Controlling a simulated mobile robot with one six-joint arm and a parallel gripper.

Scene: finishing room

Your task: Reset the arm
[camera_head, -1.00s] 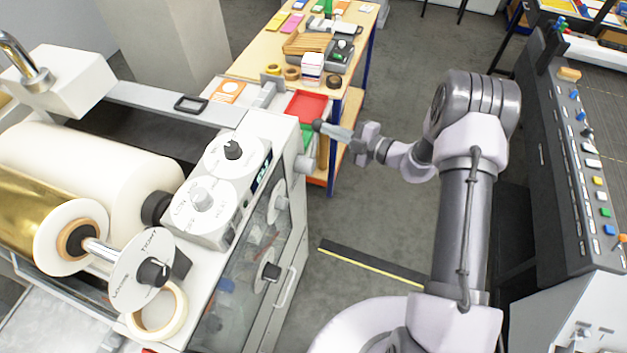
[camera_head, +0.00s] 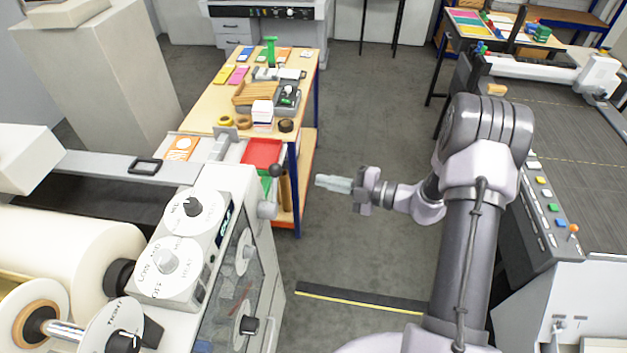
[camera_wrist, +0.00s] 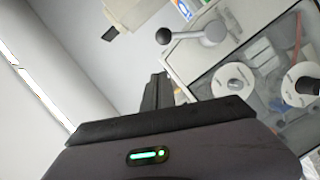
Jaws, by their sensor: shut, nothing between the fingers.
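My gripper (camera_head: 325,182) is at the end of my arm, which is bent toward the left of the head view. Its fingers are shut with nothing between them, and they point left toward the laminating machine (camera_head: 240,190). The gripper hangs in free air over the floor, apart from the black ball-ended lever (camera_head: 276,171) on the machine's side. In the wrist view the closed fingers (camera_wrist: 157,92) show beyond the dark gripper body. The lever's black ball (camera_wrist: 163,36) and the machine's clear side panel with white knobs (camera_wrist: 235,82) lie beyond them.
A wooden workbench (camera_head: 200,105) with tapes, boxes and a red tray (camera_head: 262,152) stands behind the machine. A cutting table (camera_head: 590,140) with a control panel stands at the right. Open grey floor (camera_head: 365,110) lies between them, with a black-and-yellow floor strip (camera_head: 360,299).

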